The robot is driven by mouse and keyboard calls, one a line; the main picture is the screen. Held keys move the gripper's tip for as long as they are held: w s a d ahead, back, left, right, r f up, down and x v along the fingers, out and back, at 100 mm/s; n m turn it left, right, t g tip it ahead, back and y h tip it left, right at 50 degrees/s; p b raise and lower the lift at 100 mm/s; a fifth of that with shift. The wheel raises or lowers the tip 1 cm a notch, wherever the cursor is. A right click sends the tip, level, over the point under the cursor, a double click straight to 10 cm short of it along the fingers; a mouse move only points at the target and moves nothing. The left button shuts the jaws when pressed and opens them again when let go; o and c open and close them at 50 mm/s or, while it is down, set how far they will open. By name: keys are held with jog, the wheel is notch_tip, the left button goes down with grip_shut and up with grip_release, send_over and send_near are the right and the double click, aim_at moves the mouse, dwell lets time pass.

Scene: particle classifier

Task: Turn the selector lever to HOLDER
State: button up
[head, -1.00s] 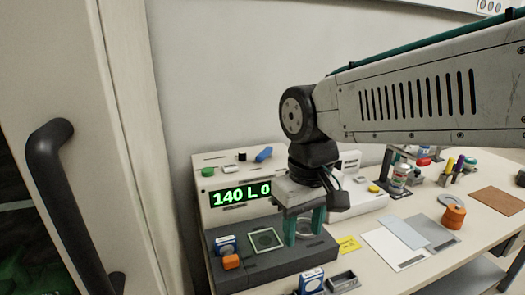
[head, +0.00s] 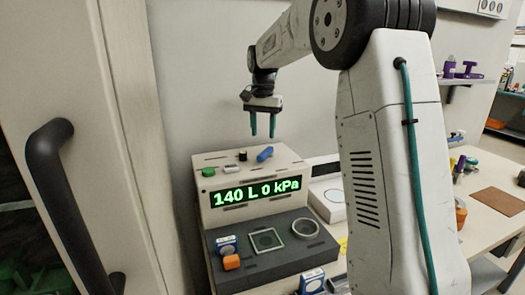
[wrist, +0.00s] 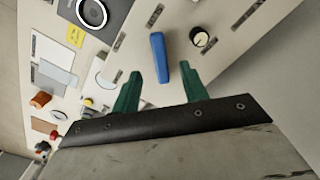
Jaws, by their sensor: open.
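The selector lever is the blue bar (head: 264,154) on top of the beige instrument box (head: 215,164). My gripper (head: 262,134) hangs above it with its two green fingers pointing down, open and empty. In the wrist view the blue lever (wrist: 159,57) lies just beyond and between the open fingertips (wrist: 160,75), apparently not touched. A black knob (head: 242,156) with a pale top stands beside the lever. Labels at the lever's positions are too small to read.
The display (head: 256,192) reads 140 L 0 kPa. A green button (head: 208,172) sits at the box's left. A cabinet door handle (head: 70,200) is at left.

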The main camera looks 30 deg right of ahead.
aim_at(263, 153)
jog(key=shift+s+r+m, duration=0.15)
jog(key=shift+r+m, duration=0.15)
jog(key=shift+r, duration=0.05)
jog(key=shift+f, duration=0.3)
notch_tip(263, 153, down, 7)
jog(key=shift+f, duration=0.15)
jog(key=shift+a, duration=0.1)
grip_shut()
